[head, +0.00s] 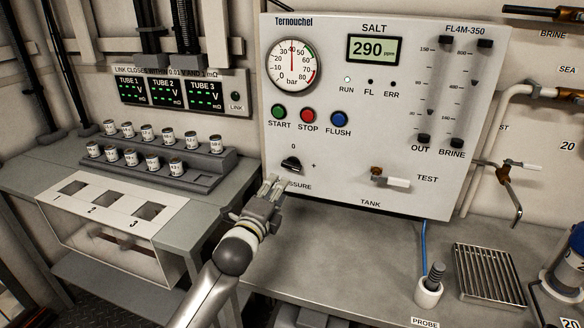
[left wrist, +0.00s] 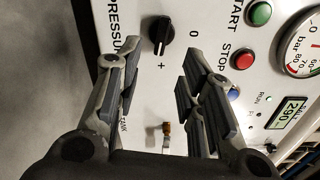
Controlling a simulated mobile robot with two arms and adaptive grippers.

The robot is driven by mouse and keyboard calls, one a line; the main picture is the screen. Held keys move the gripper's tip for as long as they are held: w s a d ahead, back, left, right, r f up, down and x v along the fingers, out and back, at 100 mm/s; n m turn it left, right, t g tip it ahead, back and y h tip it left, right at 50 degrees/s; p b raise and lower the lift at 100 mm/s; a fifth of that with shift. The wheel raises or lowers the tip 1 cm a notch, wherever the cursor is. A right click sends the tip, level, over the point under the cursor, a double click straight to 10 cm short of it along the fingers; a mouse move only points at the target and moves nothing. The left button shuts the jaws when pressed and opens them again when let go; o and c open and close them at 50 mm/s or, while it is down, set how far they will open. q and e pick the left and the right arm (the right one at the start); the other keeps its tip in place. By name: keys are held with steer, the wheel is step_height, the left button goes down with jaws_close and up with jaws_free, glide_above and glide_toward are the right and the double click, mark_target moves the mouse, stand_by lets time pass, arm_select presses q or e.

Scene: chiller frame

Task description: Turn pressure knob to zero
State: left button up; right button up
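The black pressure knob (head: 290,165) is on the white Ternouchel panel (head: 350,140), below the green start button, with "0" printed above it and "+" to its right. In the left wrist view the knob (left wrist: 162,33) stands just beyond my fingertips; its grip bar runs roughly toward the "+", away from the "0". My left gripper (head: 272,186) is just below and left of the knob in the head view. In the left wrist view its fingers (left wrist: 163,68) are spread with nothing between them, apart from the knob. My right gripper is not in view.
The round gauge (head: 292,65) reads about mid-scale. Start (head: 278,111), stop (head: 308,115) and flush (head: 339,118) buttons sit above the knob. A test valve (head: 390,178) is to its right. A tube rack (head: 155,160) stands at left. The counter below the panel is mostly clear.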

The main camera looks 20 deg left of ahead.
mark_target(290, 168)
arm_select(q)
steer(key=w, duration=0.7)
steer(key=shift+w+d+r, duration=0.1)
steer(key=shift+w+d, duration=0.05)
steer(key=shift+w, duration=1.35)
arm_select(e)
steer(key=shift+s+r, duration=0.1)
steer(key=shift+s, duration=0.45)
arm_select(q)
jaws_close()
